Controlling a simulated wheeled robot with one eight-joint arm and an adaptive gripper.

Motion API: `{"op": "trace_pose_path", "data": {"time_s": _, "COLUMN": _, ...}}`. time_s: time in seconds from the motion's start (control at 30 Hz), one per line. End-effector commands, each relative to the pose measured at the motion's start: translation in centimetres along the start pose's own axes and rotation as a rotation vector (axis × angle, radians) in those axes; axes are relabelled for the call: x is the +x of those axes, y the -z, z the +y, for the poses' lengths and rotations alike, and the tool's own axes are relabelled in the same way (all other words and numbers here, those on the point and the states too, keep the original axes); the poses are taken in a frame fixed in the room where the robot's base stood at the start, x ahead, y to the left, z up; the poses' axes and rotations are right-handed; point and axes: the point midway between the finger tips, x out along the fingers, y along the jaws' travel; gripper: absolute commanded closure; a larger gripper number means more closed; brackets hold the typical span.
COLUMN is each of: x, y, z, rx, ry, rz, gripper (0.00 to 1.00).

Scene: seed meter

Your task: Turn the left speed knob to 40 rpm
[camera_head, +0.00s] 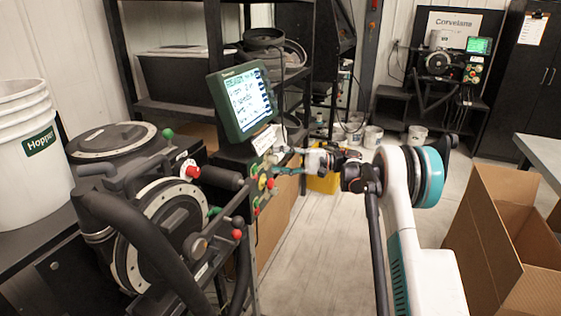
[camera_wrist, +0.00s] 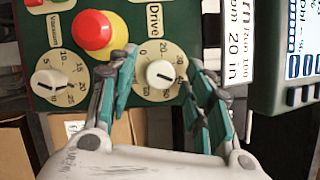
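In the wrist view the green control panel (camera_wrist: 120,20) fills the upper left. A white knob with a black pointer line (camera_wrist: 160,74) sits on a cream dial labelled Drive. A second white knob (camera_wrist: 48,82) sits on the Vacuum-labelled dial to its left. My gripper (camera_wrist: 160,62) is open, with its teal fingers on either side of the Drive knob. I see gaps between fingers and knob; contact is not clear. The pointer's exact reading is too small to tell. In the head view my gripper (camera_head: 285,166) reaches the panel (camera_head: 264,186), hiding part of it.
A red button on a yellow base (camera_wrist: 93,30) is close to the left finger. A screen (camera_head: 243,100) stands above the panel, its edge close to the right finger. An open cardboard box (camera_head: 495,235) stands right of my arm. The floor between is clear.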

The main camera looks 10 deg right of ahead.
Motion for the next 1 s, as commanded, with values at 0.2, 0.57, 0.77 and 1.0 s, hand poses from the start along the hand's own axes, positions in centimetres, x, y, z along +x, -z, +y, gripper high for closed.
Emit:
{"op": "trace_pose_path", "data": {"time_s": 0.2, "x": -0.2, "y": 0.0, "z": -0.1, "rx": 0.0, "ry": 0.001, "rz": 0.0, "gripper": 0.54}}
{"op": "trace_pose_path", "data": {"time_s": 0.57, "x": -6.2, "y": 0.1, "z": 0.0, "rx": 0.0, "ry": 0.001, "rz": 0.003, "gripper": 0.54}}
{"op": "trace_pose_path", "data": {"time_s": 0.77, "x": -9.8, "y": 0.1, "z": 0.0, "rx": 0.0, "ry": 0.001, "rz": 0.002, "gripper": 0.54}}
{"op": "trace_pose_path", "data": {"time_s": 1.0, "x": -11.9, "y": 0.0, "z": 0.0, "rx": 0.0, "ry": 0.0, "rz": 0.001, "gripper": 0.54}}
